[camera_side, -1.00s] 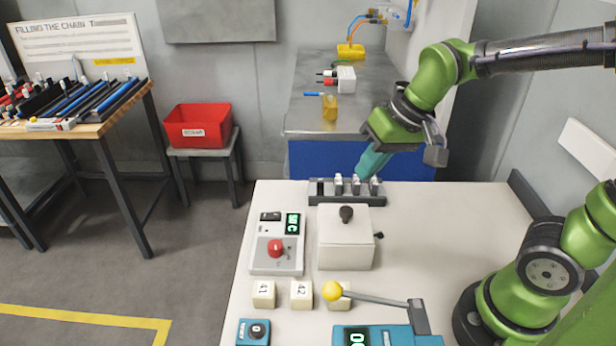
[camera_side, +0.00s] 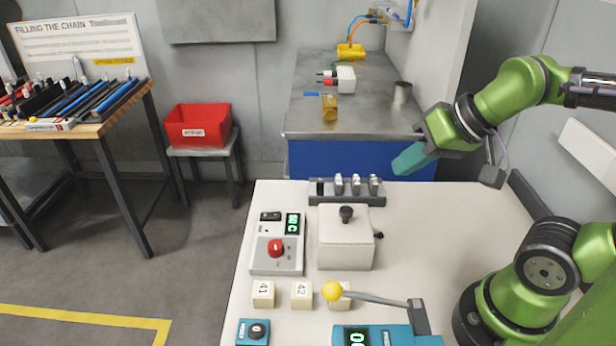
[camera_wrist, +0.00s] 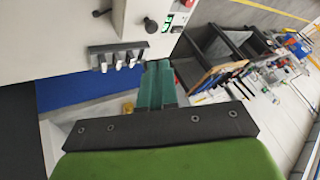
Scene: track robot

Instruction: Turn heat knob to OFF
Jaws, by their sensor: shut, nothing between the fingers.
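A red knob (camera_side: 276,248) sits on a pale grey control panel (camera_side: 264,262) at the left of the white table in the side view. The panel has a green-lit display (camera_side: 292,223) and a black switch (camera_side: 270,216). The display's edge also shows at the top of the wrist view (camera_wrist: 175,22), but the red knob does not. I cannot read the knob's setting. My gripper (camera_side: 399,168), with teal fingers, is shut and empty. It is in the air to the right of and beyond the panel, well apart from the knob. Its fingers also show in the wrist view (camera_wrist: 157,72).
A white box (camera_side: 345,248) with a black knob stands right of the panel. A dark rack (camera_side: 345,199) with several pale-topped pieces lies behind. Numbered blocks (camera_side: 301,297), a blue knob box (camera_side: 247,340) and a yellow-balled lever (camera_side: 332,291) are in front. The table's right middle is clear.

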